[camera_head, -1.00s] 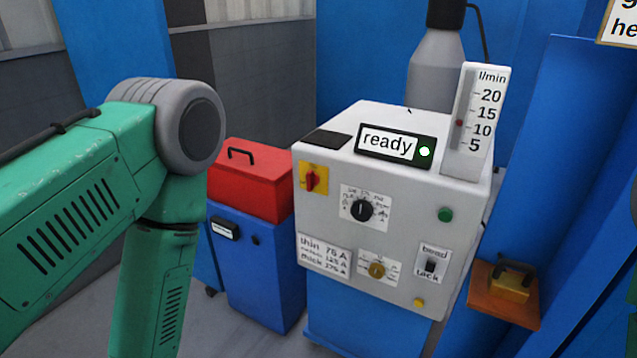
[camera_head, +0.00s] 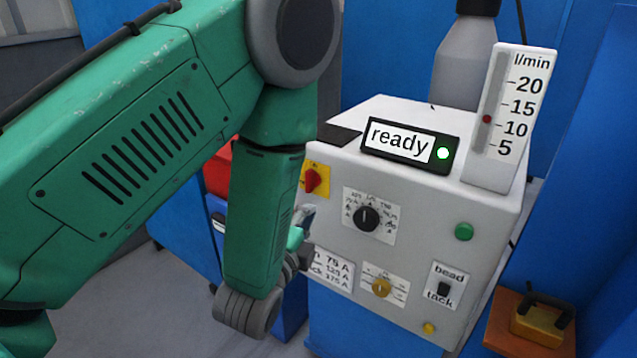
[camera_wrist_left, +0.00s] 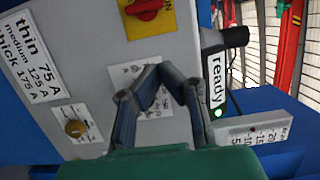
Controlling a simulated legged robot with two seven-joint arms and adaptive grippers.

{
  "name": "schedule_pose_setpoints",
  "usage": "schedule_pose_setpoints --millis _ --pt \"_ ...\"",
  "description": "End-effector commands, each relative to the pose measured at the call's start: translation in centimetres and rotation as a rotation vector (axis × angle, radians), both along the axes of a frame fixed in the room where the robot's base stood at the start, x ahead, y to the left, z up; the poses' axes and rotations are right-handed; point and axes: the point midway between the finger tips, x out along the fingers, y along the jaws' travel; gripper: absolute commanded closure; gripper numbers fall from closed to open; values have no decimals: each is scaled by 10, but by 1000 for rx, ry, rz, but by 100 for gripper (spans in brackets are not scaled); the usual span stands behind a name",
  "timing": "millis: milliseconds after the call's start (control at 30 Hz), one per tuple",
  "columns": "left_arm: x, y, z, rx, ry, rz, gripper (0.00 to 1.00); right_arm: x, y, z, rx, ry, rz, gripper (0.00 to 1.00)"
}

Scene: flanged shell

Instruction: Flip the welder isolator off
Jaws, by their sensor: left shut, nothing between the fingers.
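The welder isolator is a red rotary knob (camera_head: 311,181) on a yellow plate at the upper left of the grey welder's front. In the left wrist view the red knob (camera_wrist_left: 146,9) is at the top edge, with part of an "ON" label beside it. My left gripper (camera_head: 308,213) is partly hidden by my arm and sits just below the isolator. In the left wrist view its fingertips (camera_wrist_left: 161,70) meet, shut and empty, in front of the black knob's dial plate, apart from the isolator. My right gripper is not in view.
The welder front also carries a black knob (camera_head: 367,218), a green button (camera_head: 464,231), a yellow knob (camera_head: 381,288) and a bead/tack switch (camera_head: 443,289). The "ready" display (camera_head: 410,145) has a lit green lamp. A flow gauge (camera_head: 511,115) stands on top.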

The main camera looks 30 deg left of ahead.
Motion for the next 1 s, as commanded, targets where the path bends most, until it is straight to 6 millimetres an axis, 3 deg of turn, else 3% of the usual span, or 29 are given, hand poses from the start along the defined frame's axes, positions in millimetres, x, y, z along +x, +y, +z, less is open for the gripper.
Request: schedule_pose_setpoints --millis 333,767,1000 --pt "14 1 0 -4 -2 1 100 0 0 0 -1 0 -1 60" --pt "100 17 -1 -7 -2 0 100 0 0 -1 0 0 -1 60" --pt "102 47 0 -3 2 1 100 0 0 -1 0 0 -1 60"
